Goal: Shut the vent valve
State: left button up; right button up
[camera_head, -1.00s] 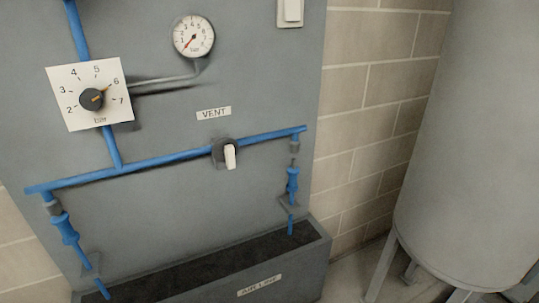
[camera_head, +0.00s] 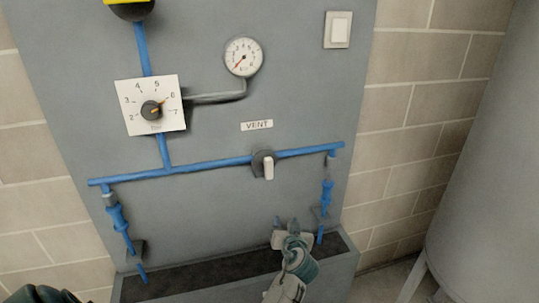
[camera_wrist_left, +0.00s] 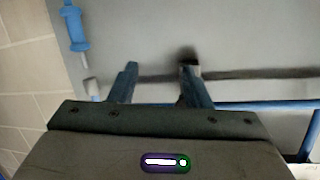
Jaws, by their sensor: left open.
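The vent valve (camera_head: 263,158) sits on the blue horizontal pipe (camera_head: 210,164) under the VENT label (camera_head: 257,125). Its white handle (camera_head: 268,169) points down, across the pipe. My left gripper (camera_head: 287,226) is below the valve and slightly right of it, apart from the handle in the head view. In the left wrist view its two fingers (camera_wrist_left: 158,80) are spread with nothing seen between them. A small dark shape (camera_wrist_left: 188,60) shows past one fingertip; I cannot tell whether it is part of the valve. My right gripper is not in view.
A dial knob (camera_head: 151,110) and a round gauge (camera_head: 243,57) are on the panel above the pipe. Blue fittings hang at left (camera_head: 119,219) and right (camera_head: 326,196). A trough (camera_head: 340,262) runs below. A large tank (camera_head: 480,170) stands at the right.

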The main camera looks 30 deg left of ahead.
aim_at(270, 163)
pick_arm(q)
notch_tip(270, 163, up, 16)
jog(key=s+a+n+y+p, duration=0.1)
jog(key=a+n+y, duration=0.1)
jog(key=n+y, duration=0.2)
jog(key=p+x, duration=0.4)
jog(key=x, duration=0.6)
jog(key=shift+s+r, duration=0.1)
jog(key=shift+a, duration=0.3)
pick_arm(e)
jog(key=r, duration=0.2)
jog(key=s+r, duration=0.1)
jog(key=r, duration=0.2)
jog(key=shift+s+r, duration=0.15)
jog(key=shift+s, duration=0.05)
pick_arm(q)
jog(key=shift+c, duration=0.4)
grip_shut()
